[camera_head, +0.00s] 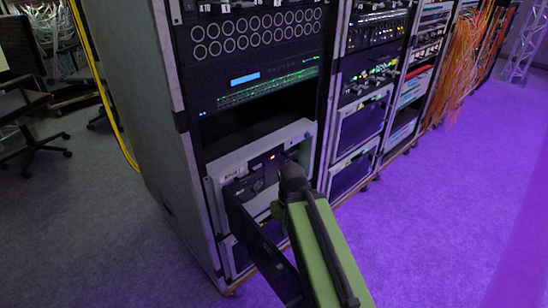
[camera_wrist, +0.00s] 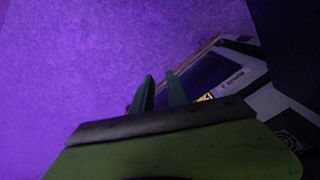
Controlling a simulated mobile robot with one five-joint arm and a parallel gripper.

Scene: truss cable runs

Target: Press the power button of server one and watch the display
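A light grey server unit (camera_head: 218,167) sits low in the nearest rack. Its dark front holds a small lit orange display (camera_head: 273,156). I cannot read its label, so I cannot tell if it is server one, and no power button can be made out. My green arm reaches up to its right side, with the dark wrist of my gripper (camera_head: 291,178) in front of the panel; the fingertips are hidden there. In the wrist view my gripper (camera_wrist: 159,77) has two fingers apart with nothing between them, over purple floor. Contact with the unit cannot be told.
A dark flat panel (camera_head: 262,250) juts out from the unit's left side, close left of my arm. A pale panel with a yellow sticker (camera_wrist: 206,97) is right of the fingers. More racks (camera_head: 362,110) run to the back right. Purple floor (camera_head: 430,220) is free at right.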

